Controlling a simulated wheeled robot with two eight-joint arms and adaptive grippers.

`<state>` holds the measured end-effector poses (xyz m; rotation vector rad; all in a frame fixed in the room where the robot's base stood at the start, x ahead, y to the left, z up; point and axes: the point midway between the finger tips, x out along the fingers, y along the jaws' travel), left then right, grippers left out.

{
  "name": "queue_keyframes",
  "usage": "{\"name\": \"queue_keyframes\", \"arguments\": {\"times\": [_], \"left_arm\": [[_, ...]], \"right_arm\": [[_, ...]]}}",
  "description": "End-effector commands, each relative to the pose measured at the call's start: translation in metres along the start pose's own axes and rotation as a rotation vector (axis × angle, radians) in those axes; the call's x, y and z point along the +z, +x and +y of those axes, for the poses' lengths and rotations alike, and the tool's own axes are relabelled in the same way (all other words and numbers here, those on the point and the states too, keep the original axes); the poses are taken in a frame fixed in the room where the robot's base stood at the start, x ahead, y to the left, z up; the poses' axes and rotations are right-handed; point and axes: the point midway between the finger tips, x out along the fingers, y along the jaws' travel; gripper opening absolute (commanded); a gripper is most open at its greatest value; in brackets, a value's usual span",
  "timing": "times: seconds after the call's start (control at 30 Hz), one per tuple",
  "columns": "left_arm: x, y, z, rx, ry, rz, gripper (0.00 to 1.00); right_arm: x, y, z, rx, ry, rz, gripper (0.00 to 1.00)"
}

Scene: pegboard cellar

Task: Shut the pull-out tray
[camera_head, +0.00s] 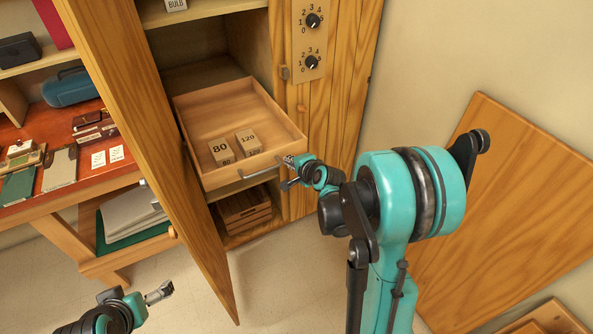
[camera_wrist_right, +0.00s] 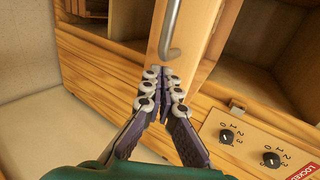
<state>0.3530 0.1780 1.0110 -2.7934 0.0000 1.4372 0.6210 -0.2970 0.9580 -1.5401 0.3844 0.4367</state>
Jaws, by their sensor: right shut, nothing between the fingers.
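The wooden pull-out tray (camera_head: 292,122) stands out of the cabinet in the head view, with a grey bar handle (camera_head: 256,172) on its front. Small blocks marked 80 (camera_head: 221,151) and 120 (camera_head: 248,142) lie in it. My right gripper (camera_head: 289,160) is shut and empty at the tray's front, close to the right end of the handle. In the right wrist view its fingertips (camera_wrist_right: 162,76) are together near the handle's end (camera_wrist_right: 172,45); I cannot tell whether they touch the front. My left gripper (camera_head: 166,289) is low at the left, away from the tray; its jaws are too small to judge.
An open cabinet door (camera_head: 160,130) stands left of the tray. A wooden crate (camera_head: 245,208) sits on the shelf below. A panel with dials (camera_head: 312,40) is at the right. A desk (camera_head: 85,180) is at the left, and a board (camera_head: 510,190) leans on the wall.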

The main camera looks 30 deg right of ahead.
Motion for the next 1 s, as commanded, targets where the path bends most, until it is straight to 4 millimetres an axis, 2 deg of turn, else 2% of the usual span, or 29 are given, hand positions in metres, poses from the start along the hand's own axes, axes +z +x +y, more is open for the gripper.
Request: {"name": "queue_keyframes", "arguments": {"times": [0.2,0.73,0.87,1.0], "left_arm": [[0.002,0.003,0.0,0.0,0.0,0.0,1.0],[0.002,0.003,0.0,0.0,0.0,0.0,1.0],[0.003,0.004,0.0,0.0,0.0,0.0,1.0],[0.004,0.005,0.0,0.0,0.0,0.0,1.0]], "right_arm": [[0.0,0.014,-0.008,0.001,0.0,-0.001,0.0],[0.0,0.02,-0.012,0.001,-0.001,-0.001,0.0],[0.0,0.034,-0.02,0.001,-0.001,-0.001,0.0],[0.001,0.059,-0.034,0.0,-0.001,-0.002,0.0]]}}
